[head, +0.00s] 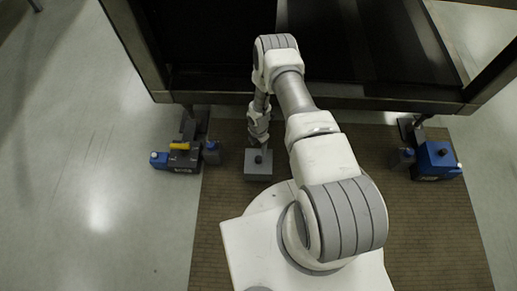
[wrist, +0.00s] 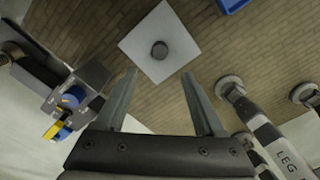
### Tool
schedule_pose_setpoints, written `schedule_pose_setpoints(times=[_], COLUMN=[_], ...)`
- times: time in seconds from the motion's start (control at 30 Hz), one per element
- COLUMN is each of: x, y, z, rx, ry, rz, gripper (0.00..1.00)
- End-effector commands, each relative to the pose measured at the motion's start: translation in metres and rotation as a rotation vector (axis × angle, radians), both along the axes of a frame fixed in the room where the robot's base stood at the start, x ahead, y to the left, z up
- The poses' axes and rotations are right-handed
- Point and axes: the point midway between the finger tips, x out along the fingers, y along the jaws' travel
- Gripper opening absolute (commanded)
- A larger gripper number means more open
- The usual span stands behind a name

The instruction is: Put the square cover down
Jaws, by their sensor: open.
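The square cover (head: 258,163) is a flat grey square with a dark round knob in its middle. It lies on the brown mat in the head view, below the end of my arm. In the wrist view the cover (wrist: 178,48) looks pale, and its knob is fully in sight. My gripper (wrist: 161,73) is open and empty, with its two fingers spread. The fingertips are near the cover's lower edges in the picture, and the knob lies beyond them, not between them. In the head view the fingers are too small to make out.
A dark unit with a yellow handle (head: 180,146) and blue parts stands left of the mat (head: 225,215). A blue box (head: 437,160) stands on the right. A dark frame (head: 310,97) spans the top. Leg parts (wrist: 265,130) show at right in the wrist view.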

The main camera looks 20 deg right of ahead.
Motion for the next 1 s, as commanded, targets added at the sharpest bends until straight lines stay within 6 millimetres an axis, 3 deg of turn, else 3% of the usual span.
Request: schedule_pose_setpoints(times=[0.23, 0.37, 0.53, 0.7, 1.0], x=[0.010, 0.037, 0.072, 0.091, 0.086], y=[-0.002, -0.006, -0.013, -0.018, -0.022], z=[0.030, 0.074, 0.160, 0.247, 0.394], rx=[-0.006, -0.020, -0.041, -0.046, -0.022], ry=[-0.011, -0.040, -0.092, -0.143, -0.233], rz=[-0.024, -0.109, -0.283, -0.463, -0.784], gripper=[0.71, 0.71, 0.71, 0.71, 0.71])
